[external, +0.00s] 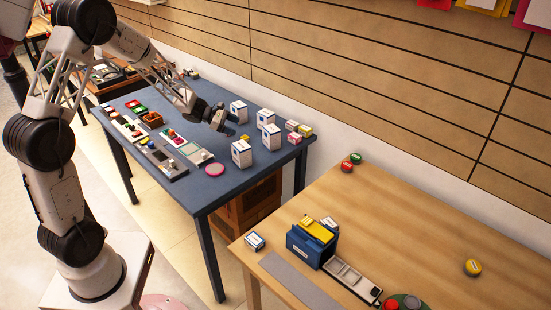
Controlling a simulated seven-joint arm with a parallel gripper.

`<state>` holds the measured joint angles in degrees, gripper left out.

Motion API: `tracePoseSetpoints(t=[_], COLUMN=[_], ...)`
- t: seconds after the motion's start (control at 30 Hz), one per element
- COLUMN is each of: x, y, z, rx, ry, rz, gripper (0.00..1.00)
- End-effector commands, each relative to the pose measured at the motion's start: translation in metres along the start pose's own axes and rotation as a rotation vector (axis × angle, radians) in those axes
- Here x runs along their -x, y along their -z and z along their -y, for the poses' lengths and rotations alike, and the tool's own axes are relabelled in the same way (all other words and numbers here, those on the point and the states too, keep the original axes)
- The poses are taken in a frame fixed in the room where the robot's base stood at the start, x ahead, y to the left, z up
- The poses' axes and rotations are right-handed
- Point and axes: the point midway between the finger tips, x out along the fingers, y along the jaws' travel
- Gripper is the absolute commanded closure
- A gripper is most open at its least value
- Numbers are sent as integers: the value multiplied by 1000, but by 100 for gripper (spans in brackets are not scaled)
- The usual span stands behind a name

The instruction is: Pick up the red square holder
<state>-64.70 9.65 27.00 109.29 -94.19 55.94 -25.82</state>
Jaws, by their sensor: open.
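A small red square item (131,104), which looks like the red square holder, lies near the far left part of the blue table (225,185). It is too small to make out in detail. A green square item (140,110) lies beside it, and an orange-brown open box (152,119) stands just to its right. My gripper (227,125) is open above the right part of the blue table, among white boxes and well to the right of the red item. Its fingers look empty, though they are small and dark in this view.
White boxes with blue markings (241,154) stand around my gripper. A wooden table (420,235) at right holds a blue box (311,247). The panelled wall rises behind.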

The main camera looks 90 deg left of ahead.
Motion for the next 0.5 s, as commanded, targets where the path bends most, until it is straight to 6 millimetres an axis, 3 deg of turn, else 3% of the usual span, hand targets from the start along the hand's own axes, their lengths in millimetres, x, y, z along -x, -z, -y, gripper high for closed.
tracePoseSetpoints(t=[0.03,0.2,0.3,0.5], x=[8,33,45,59], y=[20,74,100,126], z=[-13,-48,-62,-76], rx=[47,188,251,317], ry=[-35,-141,-190,-243], rz=[0,10,16,24], gripper=[28,28,28,28])
